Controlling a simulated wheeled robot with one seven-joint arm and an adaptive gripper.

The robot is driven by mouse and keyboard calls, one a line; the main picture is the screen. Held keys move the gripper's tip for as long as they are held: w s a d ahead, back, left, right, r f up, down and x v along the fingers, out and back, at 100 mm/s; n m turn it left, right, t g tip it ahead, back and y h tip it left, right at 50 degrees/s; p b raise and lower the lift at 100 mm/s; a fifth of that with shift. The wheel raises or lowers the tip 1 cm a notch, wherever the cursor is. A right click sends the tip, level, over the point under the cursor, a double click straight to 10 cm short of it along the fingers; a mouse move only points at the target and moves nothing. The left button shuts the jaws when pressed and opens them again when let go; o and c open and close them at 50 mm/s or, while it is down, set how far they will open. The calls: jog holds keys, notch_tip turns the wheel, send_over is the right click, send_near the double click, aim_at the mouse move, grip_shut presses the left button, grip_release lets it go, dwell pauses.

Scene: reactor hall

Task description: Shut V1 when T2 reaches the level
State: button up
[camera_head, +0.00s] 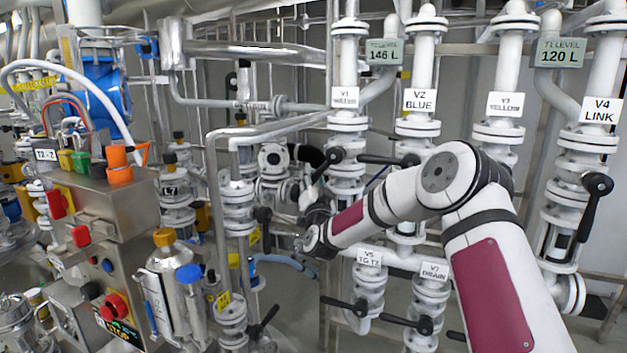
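The T2 level display (384,52) above reads 146 L. My gripper (308,197) is at the end of my arm, just below the V1 lever's lower end. It is small and partly hidden by my wrist, so I cannot tell whether its fingers are open or whether it touches the lever.
The V2 lever (385,160) points left, close to V1. The V4 lever (590,205) hangs down at right. The V5 lever (342,303) and V7 lever (398,320) point left below my arm. The T1 display (559,53) reads 120 L. A steel control box (130,205) stands at left.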

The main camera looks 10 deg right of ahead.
grip_shut()
jog(key=shift+w+a+r+m+t+h+b, duration=0.2)
jog(key=shift+a+r+m+h+b, duration=0.1)
jog(key=shift+m+h+b, duration=0.25)
jog(key=shift+w+a+r+m+t+h+b, duration=0.1)
jog(key=shift+w+a+r+m+h+b, duration=0.2)
jog(key=shift+m, duration=0.35)
jog(key=m+h, duration=0.1)
jog(key=r+m+h+b, duration=0.1)
jog(key=m, duration=0.1)
jog(key=a+r+m+h+b, duration=0.1)
jog(key=m, duration=0.1)
jog(key=shift+w+r+t, duration=0.2)
jog(key=shift+w+t, duration=0.1)
jog(key=shift+w, duration=0.05)
jog(key=shift+w+a+r+m+g+h+b, duration=0.1)
jog(key=shift+r+m+g+h+b, duration=0.25)
jog(key=shift+r+m+h+b, duration=0.7)
jog(key=shift+s+a+r+m+g+h+b, duration=0.1)
jog(key=shift+r+m+g+h+b, duration=0.35)
jog(key=shift+m+h, duration=1.05)
jog(key=shift+w+a+r+m+g+h+b, duration=0.1)
jog(key=shift+r+m+g+h+b, duration=0.2)
jog(key=shift+r+m+h+b, duration=1)
jog(key=shift+f+m+y+p, duration=0.5)
jog(key=shift+m+y+p, duration=0.05)
jog(key=shift+m+y, duration=0.1)
